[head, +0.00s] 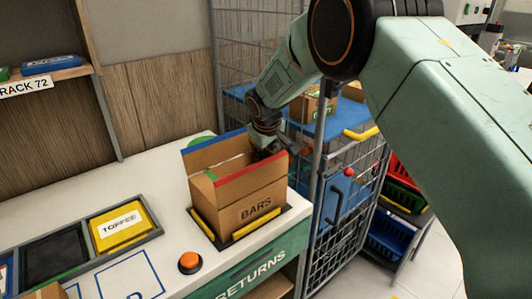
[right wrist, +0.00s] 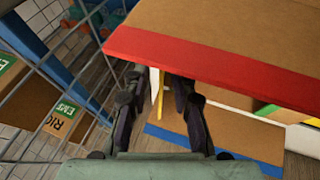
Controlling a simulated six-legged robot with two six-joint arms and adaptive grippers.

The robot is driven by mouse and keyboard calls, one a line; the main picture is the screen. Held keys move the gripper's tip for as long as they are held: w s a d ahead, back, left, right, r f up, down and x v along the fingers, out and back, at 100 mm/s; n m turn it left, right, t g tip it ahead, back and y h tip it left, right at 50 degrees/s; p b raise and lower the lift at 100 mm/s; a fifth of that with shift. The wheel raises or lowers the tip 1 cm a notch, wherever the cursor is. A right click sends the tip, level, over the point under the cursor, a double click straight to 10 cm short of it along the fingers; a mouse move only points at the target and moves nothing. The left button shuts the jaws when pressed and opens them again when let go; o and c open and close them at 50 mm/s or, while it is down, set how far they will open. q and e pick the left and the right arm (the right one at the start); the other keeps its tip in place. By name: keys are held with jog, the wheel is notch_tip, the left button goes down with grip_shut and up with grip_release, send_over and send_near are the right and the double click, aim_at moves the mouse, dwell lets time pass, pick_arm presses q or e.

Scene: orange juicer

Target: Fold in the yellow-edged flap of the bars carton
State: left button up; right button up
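The cardboard bars carton (head: 250,208) stands upright on the counter. Its red-edged flap (head: 250,169) and blue-edged flap (head: 214,140) show on its long sides, with a bit of green edge at the left end. My right gripper (head: 268,150) is at the carton's right end, between the red and blue edges. It hides that end in the head view. In the right wrist view my right gripper (right wrist: 158,88) has its fingers apart, with a thin yellow-edged flap (right wrist: 160,98) seen nearly edge-on between them. I cannot tell whether they touch it. My left gripper is out of view.
A wire cage (head: 345,215) with cartons stands close to the right of the counter. An orange button (head: 190,262) and a toffee bin (head: 119,226) are left of the carton. The counter behind the bins is clear.

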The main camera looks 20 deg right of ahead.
jog(key=shift+w+d+f, duration=0.1)
jog(key=shift+w+f, duration=0.2)
jog(key=shift+f, duration=0.3)
jog(key=shift+c, duration=0.3)
grip_shut()
